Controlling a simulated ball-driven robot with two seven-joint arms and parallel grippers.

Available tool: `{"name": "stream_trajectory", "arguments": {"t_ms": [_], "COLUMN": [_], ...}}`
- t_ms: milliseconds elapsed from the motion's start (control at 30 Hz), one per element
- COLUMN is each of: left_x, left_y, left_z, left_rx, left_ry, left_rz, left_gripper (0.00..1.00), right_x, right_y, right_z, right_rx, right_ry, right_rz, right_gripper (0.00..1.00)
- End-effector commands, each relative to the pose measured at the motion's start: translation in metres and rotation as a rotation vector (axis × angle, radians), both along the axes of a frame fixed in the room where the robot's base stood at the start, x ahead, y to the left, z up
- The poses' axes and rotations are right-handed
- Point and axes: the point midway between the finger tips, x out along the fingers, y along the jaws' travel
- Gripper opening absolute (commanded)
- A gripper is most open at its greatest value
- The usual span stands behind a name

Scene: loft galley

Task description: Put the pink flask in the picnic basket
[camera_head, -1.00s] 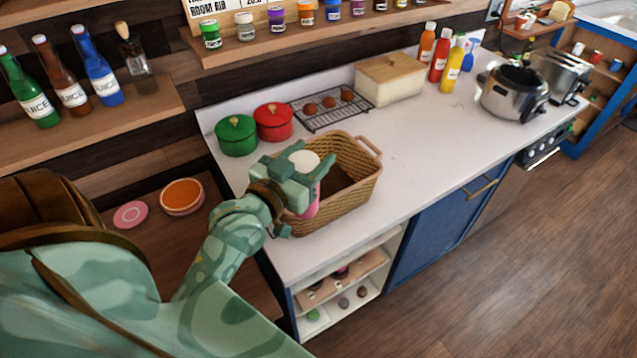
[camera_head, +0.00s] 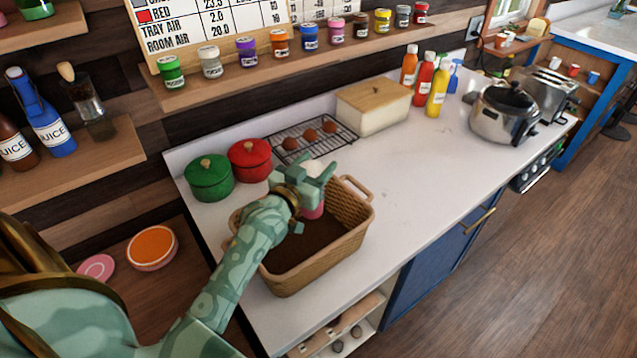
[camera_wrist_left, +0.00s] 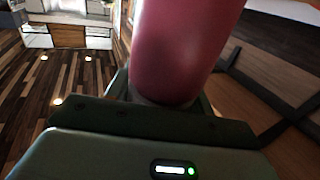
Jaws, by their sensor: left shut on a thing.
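The pink flask (camera_head: 314,211) is held in my left gripper (camera_head: 312,188); only a small pink part shows below the fingers in the head view, with a pale top above them. In the left wrist view the flask (camera_wrist_left: 180,45) fills the upper middle, between the fingers. My left gripper is shut on it, over the back part of the picnic basket (camera_head: 318,275). The wicker basket stands on the white counter, its visible inside brown and empty. My arm hides its left rear part. I cannot tell how far the flask is above the basket floor. My right gripper is out of view.
A green pot (camera_head: 209,180) and a red pot (camera_head: 250,161) stand close behind the basket. A wire rack (camera_head: 290,153) with brown round items and a bread box (camera_head: 374,108) lie behind. The counter (camera_head: 430,160) right of the basket is clear.

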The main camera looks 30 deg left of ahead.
Motion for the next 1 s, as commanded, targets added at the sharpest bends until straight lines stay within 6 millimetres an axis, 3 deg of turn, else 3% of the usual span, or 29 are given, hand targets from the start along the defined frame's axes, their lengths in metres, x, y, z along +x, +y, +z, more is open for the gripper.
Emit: {"name": "stream_trajectory", "arguments": {"t_ms": [267, 433, 1000], "left_x": [0.022, 0.021, 0.021], "left_y": [0.004, 0.003, 0.004], "left_z": [-0.028, -0.054, -0.064], "left_rx": [0.001, 0.0, 0.0], "left_ry": [-0.001, 0.0, -0.002], "left_rz": [0.0, 0.0, 0.001], "left_gripper": [0.09, 0.09, 0.09], "right_x": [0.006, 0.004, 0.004], "right_y": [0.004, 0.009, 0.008], "right_z": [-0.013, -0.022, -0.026], "right_rx": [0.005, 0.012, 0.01], "right_ry": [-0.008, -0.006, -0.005], "right_rz": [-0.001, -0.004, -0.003], "right_gripper": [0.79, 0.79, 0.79]}}
